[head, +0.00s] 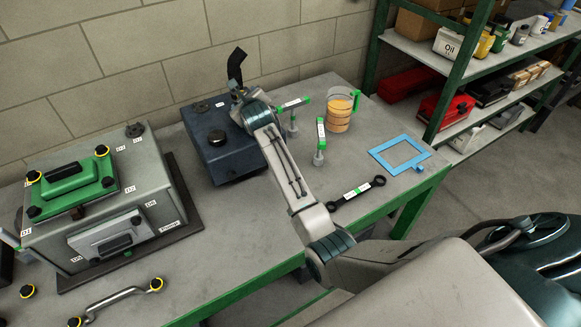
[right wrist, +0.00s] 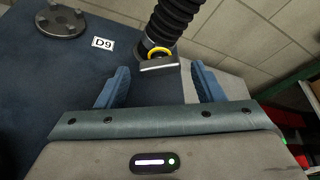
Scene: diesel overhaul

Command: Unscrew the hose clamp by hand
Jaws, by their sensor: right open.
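A black hose (head: 236,66) rises from the back right corner of the dark blue tank (head: 200,155). In the right wrist view the ribbed hose (right wrist: 172,22) ends at the hose clamp, which shows a yellow ring (right wrist: 159,51) and a flat silver bar (right wrist: 160,65). My right gripper (right wrist: 160,74) is open, with a blue finger on each side of the clamp and a visible gap to both. In the head view my right arm reaches over the table to the hose's base and hides the clamp. My left gripper is not in view.
A round cap (head: 216,137) and a D9 label (right wrist: 102,43) are on the tank. A grey engine block (head: 160,200) stands left. A measuring jug (head: 340,110), blue gasket frame (head: 382,157) and black wrench (head: 345,200) lie to the right. A wall is close behind.

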